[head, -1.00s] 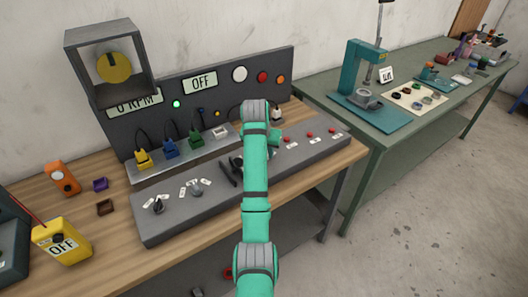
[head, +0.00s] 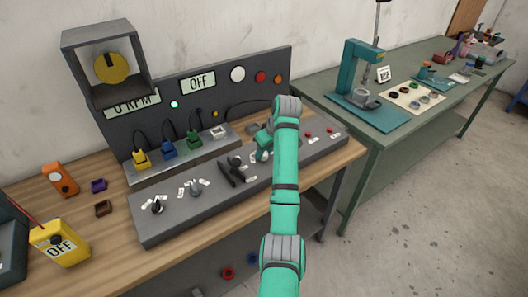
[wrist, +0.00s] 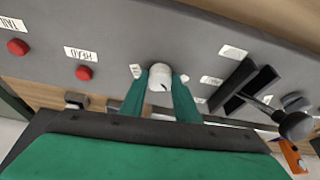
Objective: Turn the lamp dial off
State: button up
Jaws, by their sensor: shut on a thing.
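The lamp dial is a small round white knob (wrist: 160,72) on the sloped grey control panel (head: 150,228), with a dark mark on its near side. My gripper (wrist: 161,84) has its two teal fingers on either side of this knob and is shut on it in the wrist view. In the head view my gripper (head: 262,154) is low at the panel, right of the black lever, and my arm partly covers that area. Small white labels sit around the knob; their text is unreadable.
A black slotted lever (wrist: 250,88) stands close beside the knob, with its dark round grip (wrist: 295,125) sticking up. Red buttons (wrist: 83,73) lie on the other side. Two more dials (head: 157,206) are at the panel's left. The back-panel display (head: 198,82) reads OFF.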

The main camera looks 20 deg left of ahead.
jog(key=shift+w+n+g, duration=0.1)
jog(key=shift+n+g, duration=0.5)
jog(key=shift+n, duration=1)
jog(key=o, duration=1)
jog(key=shift+o, duration=0.2)
jog(key=shift+r, duration=0.1)
jog(key=v, duration=1)
jog(key=shift+d+r, duration=0.25)
jog(key=shift+d, duration=0.1)
